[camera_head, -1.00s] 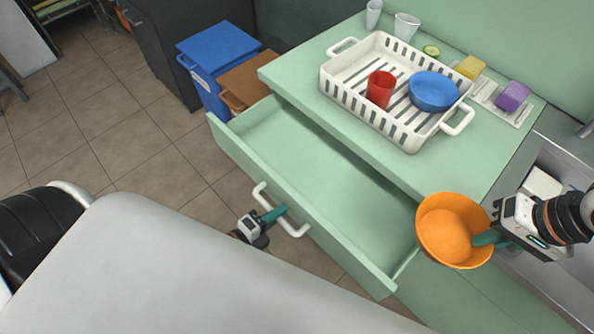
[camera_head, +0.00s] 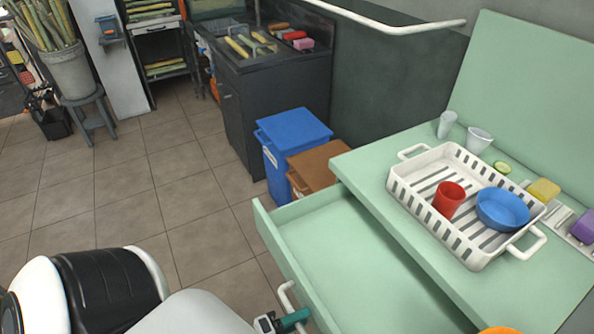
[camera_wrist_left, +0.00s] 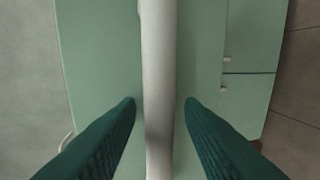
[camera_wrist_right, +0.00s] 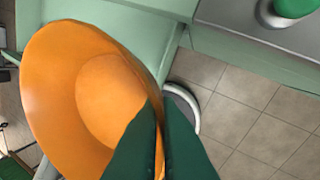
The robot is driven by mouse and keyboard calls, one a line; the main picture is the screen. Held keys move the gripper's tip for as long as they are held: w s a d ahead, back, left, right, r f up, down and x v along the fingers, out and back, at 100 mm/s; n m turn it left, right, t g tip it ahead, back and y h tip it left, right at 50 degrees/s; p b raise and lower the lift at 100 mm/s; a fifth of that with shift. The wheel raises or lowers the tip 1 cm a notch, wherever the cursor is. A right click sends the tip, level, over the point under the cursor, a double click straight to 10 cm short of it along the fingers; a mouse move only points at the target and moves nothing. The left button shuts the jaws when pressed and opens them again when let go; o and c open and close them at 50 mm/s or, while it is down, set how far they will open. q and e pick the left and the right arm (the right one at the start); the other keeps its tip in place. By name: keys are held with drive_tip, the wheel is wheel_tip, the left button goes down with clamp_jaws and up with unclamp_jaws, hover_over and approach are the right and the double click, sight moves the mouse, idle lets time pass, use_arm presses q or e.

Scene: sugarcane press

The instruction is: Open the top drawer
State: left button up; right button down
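The pale green top drawer (camera_head: 283,252) stands pulled out from under the counter, empty where it shows in the head view. Its white bar handle (camera_head: 284,293) is partly cut off at the bottom edge. My left gripper (camera_head: 293,319) is at the handle. In the left wrist view, the handle (camera_wrist_left: 158,60) runs between the two green fingers (camera_wrist_left: 160,103), with a gap on each side. In the right wrist view, my right gripper (camera_wrist_right: 159,110) is closed on the wall of an orange bowl (camera_wrist_right: 55,95). Only the bowl's rim (camera_head: 500,330) shows in the head view.
On the counter (camera_head: 375,180) stand a white rack (camera_head: 455,240) with a red cup (camera_head: 448,200) and blue bowl (camera_head: 503,209). Blue (camera_head: 292,130) and brown (camera_head: 320,165) bins stand beyond the drawer.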

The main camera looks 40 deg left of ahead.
use_arm(q)
drive_tip(key=b+v, duration=0.1)
drive_tip(key=v, duration=1.1)
idle(0.5)
